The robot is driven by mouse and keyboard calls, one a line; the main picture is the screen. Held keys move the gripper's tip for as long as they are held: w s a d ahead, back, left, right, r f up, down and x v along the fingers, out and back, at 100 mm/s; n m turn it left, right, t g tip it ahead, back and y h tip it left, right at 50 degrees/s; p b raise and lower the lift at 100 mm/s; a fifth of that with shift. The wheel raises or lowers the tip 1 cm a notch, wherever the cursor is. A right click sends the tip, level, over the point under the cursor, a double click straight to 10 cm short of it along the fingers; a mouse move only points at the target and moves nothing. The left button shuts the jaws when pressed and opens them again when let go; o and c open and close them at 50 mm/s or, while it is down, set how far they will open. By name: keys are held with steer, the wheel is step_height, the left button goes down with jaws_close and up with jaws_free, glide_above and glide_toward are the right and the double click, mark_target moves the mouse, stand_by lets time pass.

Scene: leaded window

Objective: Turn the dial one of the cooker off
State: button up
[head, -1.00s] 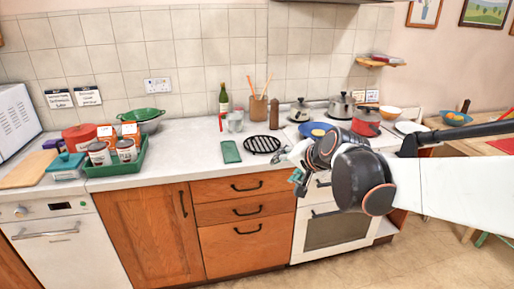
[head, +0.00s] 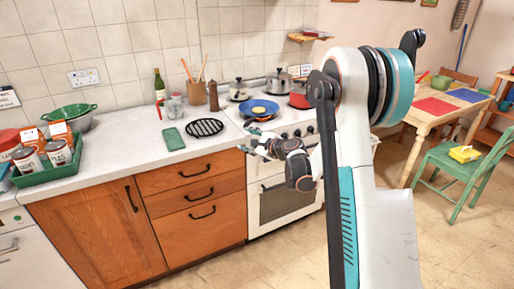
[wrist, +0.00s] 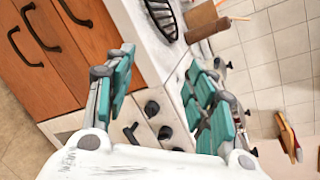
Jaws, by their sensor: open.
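The white cooker (head: 281,206) stands right of the drawers, with its oven door below and a row of dark dials (head: 297,133) along its front panel. My arm hides part of the panel. My gripper (head: 247,140) is open and empty in front of the cooker's left end, near the worktop edge. In the wrist view, the teal fingers of my gripper (wrist: 160,70) stand wide apart. Several black dials (wrist: 152,108) show between and below them, with nothing between the fingers touching a dial. Which one is dial one, and its setting, I cannot tell.
A blue pan (head: 260,107) and a red pot (head: 299,96) stand on the hob. A black rack (head: 205,127) and a green cloth (head: 171,139) lie on the worktop (head: 115,148). A green chair (head: 465,168) stands by the table (head: 428,116). Floor in front is clear.

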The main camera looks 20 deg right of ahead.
steer(key=d+f+m+t+h, duration=0.2)
steer(key=d+f+m+t, duration=0.1)
steer(key=d+f+m, duration=1)
steer(key=w+a+n+b, duration=0.2)
steer(key=w+b, duration=0.1)
steer(key=w, duration=1)
steer(key=shift+a+f+b, duration=0.2)
steer(key=shift+a+b, duration=0.1)
steer(key=shift+c, duration=0.3)
steer(key=shift+n, duration=0.3)
steer(key=c, duration=1)
